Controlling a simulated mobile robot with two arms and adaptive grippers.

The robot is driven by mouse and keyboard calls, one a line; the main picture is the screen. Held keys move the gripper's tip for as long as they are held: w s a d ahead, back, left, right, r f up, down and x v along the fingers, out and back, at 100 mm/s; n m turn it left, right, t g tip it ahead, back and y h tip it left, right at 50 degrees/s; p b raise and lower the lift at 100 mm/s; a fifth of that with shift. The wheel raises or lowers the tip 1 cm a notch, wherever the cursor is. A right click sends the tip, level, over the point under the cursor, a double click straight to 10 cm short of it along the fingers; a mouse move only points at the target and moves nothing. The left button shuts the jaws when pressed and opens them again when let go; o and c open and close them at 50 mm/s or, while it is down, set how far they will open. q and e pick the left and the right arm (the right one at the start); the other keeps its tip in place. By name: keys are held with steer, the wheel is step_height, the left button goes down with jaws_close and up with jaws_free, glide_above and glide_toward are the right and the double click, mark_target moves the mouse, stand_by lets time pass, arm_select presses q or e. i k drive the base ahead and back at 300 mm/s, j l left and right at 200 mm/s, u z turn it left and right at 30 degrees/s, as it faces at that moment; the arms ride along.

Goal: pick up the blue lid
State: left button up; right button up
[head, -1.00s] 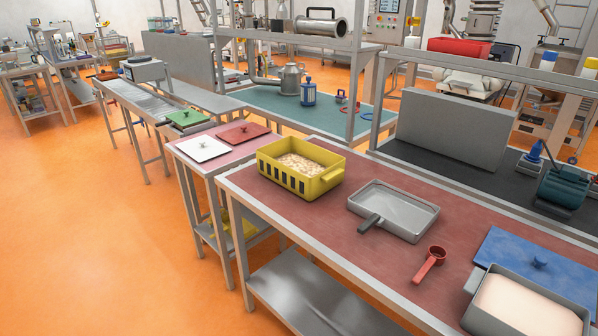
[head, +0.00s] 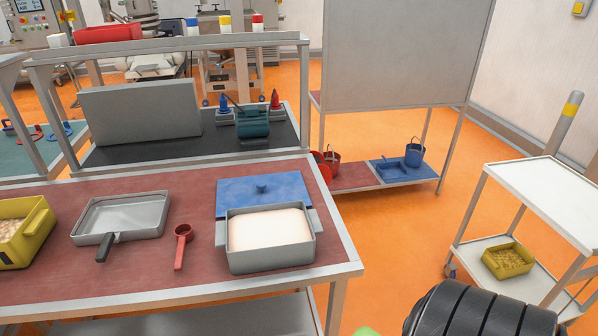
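The blue lid (head: 240,190) lies flat on the red-topped table in the head view, with a small blue knob (head: 262,188) on its upper face. A grey rectangular pan (head: 272,258) filled with a pale powder or dough stands in front of the lid and hides its front part. I cannot tell whether the pan touches the lid. Neither of my grippers shows in the view.
A grey tray with a dark handle (head: 125,214), a red scoop (head: 181,246) and a yellow crate (head: 22,240) share the table (head: 200,285). A white cart (head: 540,195) stands at right. Open orange floor lies between table and cart.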

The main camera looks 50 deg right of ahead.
mark_target(232, 193)
steer(key=z, duration=1.3)
steer(key=u, duration=0.25)
steer(key=i+l+u, duration=0.25)
steer(key=l+u, duration=0.25)
steer(key=l, duration=0.15)
steer(key=i+l+u, duration=0.2)
steer(key=l, duration=0.2)
steer(key=l+u, duration=0.25)
steer(key=l, duration=0.15)
